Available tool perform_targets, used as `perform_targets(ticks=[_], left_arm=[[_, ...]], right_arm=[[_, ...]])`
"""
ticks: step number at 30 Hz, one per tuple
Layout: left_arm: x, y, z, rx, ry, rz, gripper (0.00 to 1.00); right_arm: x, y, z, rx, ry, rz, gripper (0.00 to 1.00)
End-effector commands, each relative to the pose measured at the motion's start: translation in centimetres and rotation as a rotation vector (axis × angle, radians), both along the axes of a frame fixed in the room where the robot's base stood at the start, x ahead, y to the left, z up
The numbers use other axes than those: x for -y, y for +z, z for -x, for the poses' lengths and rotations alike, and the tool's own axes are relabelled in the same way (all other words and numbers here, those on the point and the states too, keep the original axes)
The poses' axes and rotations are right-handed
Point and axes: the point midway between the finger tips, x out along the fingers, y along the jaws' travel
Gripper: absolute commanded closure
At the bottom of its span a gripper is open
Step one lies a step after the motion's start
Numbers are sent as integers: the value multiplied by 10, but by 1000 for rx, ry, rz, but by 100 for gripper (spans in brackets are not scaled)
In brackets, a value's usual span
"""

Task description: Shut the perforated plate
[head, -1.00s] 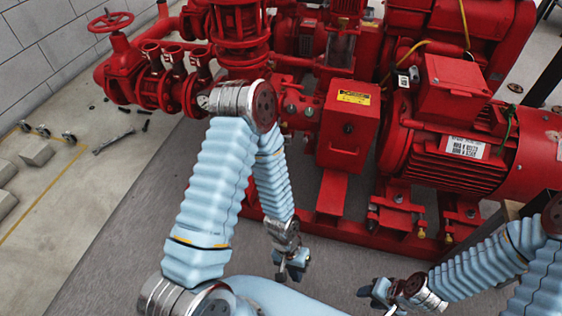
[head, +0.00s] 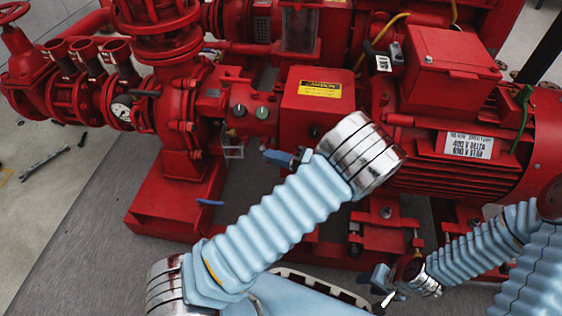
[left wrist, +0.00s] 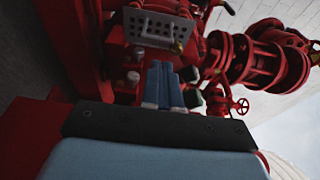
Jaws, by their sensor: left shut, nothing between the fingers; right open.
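The perforated plate (left wrist: 160,27) is a light grey sheet with rows of holes at the top of the left wrist view. It stands among red pump parts, beyond my left fingers. A grey see-through panel (head: 300,28) in the head view may be the same plate; I cannot tell its hinge or how far it is open. My left gripper (head: 270,155) is shut and empty, below the red box with the yellow label. Its blue fingers also show in the left wrist view (left wrist: 163,70), apart from the plate. My right gripper (head: 380,280) is open and empty at the lower right.
Knobs (head: 262,113) and a small clear box (head: 233,148) are close to my left fingers. The red motor (head: 455,150) fills the right. Pipes and a gauge (head: 121,108) stand at the left. The floor at lower left (head: 75,250) is clear.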

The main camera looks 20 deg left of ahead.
Motion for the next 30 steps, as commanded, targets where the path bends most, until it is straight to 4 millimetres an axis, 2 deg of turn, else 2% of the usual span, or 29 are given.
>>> perform_targets(ticks=[6, 12, 30], left_arm=[[-38, -1, 2, -3, 4, 2, 100], [-54, -1, 2, -3, 3, 3, 100], [-53, -1, 7, -4, -23, 4, 100]], right_arm=[[0, -4, 0, 1, 0, 0, 57], [0, -6, 0, 2, -1, 0, 57], [0, -4, 0, 2, -1, 0, 57]])
